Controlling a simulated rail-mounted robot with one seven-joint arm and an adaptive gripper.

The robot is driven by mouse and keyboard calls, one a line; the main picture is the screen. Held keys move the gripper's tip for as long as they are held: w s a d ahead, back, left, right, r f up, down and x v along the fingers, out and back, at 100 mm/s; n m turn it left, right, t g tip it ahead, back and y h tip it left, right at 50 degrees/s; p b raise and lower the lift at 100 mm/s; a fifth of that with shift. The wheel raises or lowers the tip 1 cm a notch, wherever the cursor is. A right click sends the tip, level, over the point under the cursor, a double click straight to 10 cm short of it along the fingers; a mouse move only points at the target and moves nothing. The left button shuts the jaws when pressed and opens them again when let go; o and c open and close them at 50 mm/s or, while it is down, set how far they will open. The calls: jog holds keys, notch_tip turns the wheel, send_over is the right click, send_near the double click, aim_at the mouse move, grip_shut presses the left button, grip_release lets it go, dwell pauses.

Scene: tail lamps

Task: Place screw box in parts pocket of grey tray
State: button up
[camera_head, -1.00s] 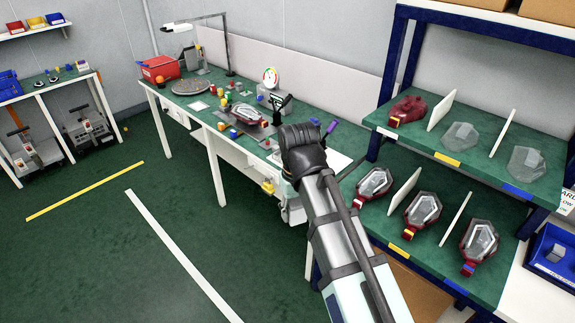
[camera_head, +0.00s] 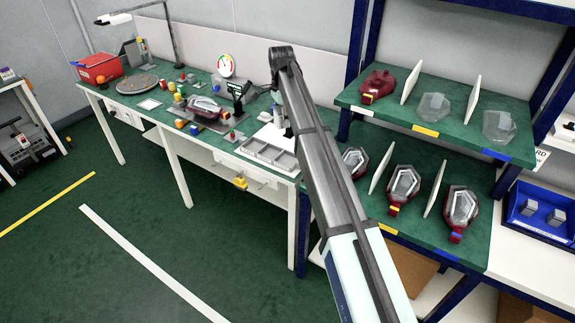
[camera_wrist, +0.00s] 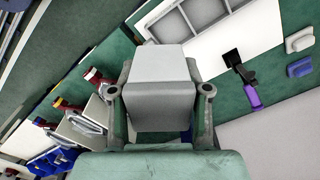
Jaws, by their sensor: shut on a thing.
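My gripper (camera_wrist: 160,92) is shut on a light grey screw box (camera_wrist: 158,72), with one finger on each side of it in the wrist view. The box shows its pale top and a front face. The grey tray (camera_head: 266,167), with several compartments, lies at the right front of the long green workbench in the head view. Part of the tray (camera_wrist: 151,24) also shows at the top of the wrist view, beyond the held box. The box covers part of the scene behind it.
A shelf rack (camera_head: 345,193) with red tail lamps stands right of the workbench (camera_head: 143,85). A blue bin (camera_head: 530,226) with grey boxes is at far right. A lamp on a dark mat and small coloured parts lie left of the tray. A purple-handled tool (camera_wrist: 252,97) shows in the wrist view.

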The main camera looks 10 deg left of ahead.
aim_at(287, 162)
jog(key=w+f+p, duration=0.1)
jog(key=f, duration=0.6)
jog(key=w+d+f+m+p, duration=0.1)
jog(key=f+p, duration=0.1)
jog(key=f, duration=0.4)
jog(key=w+f+m+p, duration=0.1)
jog(key=w+f+p, duration=0.1)
jog(key=f, duration=0.5)
jog(key=shift+d+f, duration=0.3)
jog(key=shift+f, duration=0.1)
jog(key=o, duration=1)
jog(key=shift+s, duration=0.1)
jog(key=shift+c, duration=0.2)
notch_tip(287, 162, up, 12)
jog(key=b, duration=0.3)
jog(key=shift+b, duration=0.4)
